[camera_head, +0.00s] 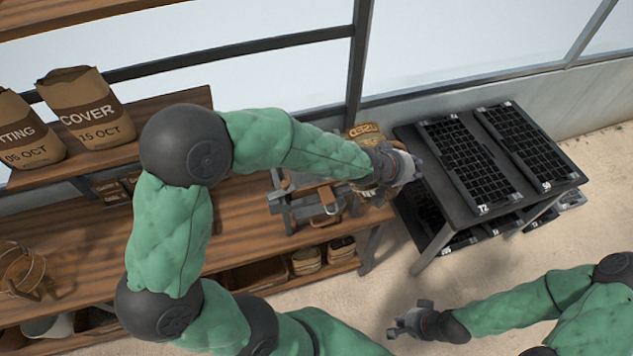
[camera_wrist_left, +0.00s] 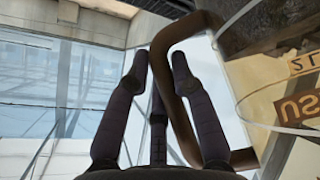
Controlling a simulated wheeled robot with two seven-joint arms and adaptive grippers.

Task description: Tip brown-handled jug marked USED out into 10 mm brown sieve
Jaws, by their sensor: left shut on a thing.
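The clear jug with a brown handle and a USED label (camera_head: 362,131) is at the right end of the bench, partly hidden behind my left wrist. Its label looks upside down in the head view, so the jug seems strongly tipped. My left gripper (camera_head: 415,165) is shut on its handle. In the left wrist view the brown handle (camera_wrist_left: 165,75) passes between the fingers, and the jug body (camera_wrist_left: 270,80) with brown matter is at right. A metal stand with brown parts (camera_head: 300,208) is below the arm; I cannot tell which part is the sieve. My right gripper (camera_head: 408,318) is low and empty.
Black seed trays (camera_head: 465,165) lie on a dark rack (camera_head: 440,200) right of the bench. Paper sacks (camera_head: 85,105) stand on the upper left shelf. A wire basket-like item (camera_head: 22,270) is at the bench's left. Open floor lies in front.

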